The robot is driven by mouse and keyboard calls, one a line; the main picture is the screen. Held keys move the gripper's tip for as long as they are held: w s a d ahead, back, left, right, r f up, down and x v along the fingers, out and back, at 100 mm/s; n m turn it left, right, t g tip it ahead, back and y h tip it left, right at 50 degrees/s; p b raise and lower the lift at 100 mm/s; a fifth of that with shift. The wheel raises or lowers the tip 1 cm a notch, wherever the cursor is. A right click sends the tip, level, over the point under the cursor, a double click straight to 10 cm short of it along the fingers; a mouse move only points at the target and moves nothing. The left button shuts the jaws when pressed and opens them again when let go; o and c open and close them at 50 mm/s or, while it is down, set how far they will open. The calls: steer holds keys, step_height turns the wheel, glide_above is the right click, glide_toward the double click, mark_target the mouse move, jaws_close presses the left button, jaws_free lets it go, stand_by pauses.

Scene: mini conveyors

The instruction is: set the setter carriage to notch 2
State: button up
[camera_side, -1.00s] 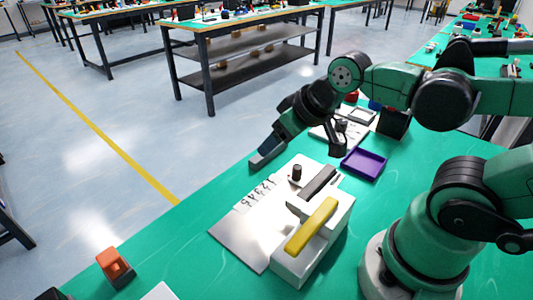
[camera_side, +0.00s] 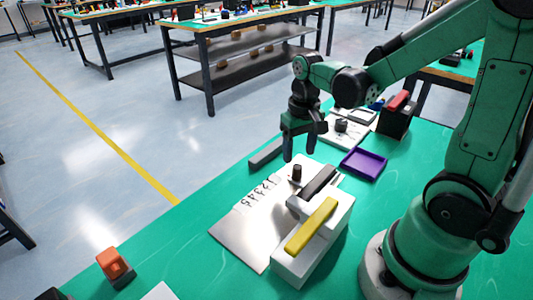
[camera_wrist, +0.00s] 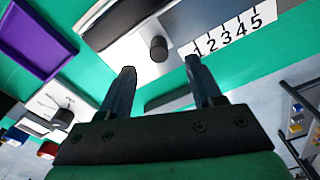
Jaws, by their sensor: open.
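The setter is a pale metal plate (camera_side: 243,232) with a printed 1 to 5 scale (camera_side: 258,192). A dark upright knob (camera_side: 297,172) stands near the 1 end; I take it to be the carriage's handle. In the wrist view the knob (camera_wrist: 158,48) is beside the scale (camera_wrist: 228,36), just before the 1. Its exact notch cannot be told. My gripper (camera_side: 299,153) is open and points down just above and behind the knob. In the wrist view, the knob shows beyond the gap between the fingertips (camera_wrist: 160,66), with nothing between them.
A white housing with a yellow bar (camera_side: 311,226) and a dark bar (camera_side: 319,182) stands beside the knob. A purple tray (camera_side: 363,163) lies to the right, a dark strip (camera_side: 265,153) to the left. An orange-topped block (camera_side: 115,266) is at the front left.

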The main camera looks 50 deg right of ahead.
mark_target(298, 167)
steer(key=shift+f, duration=2.9)
jaws_close()
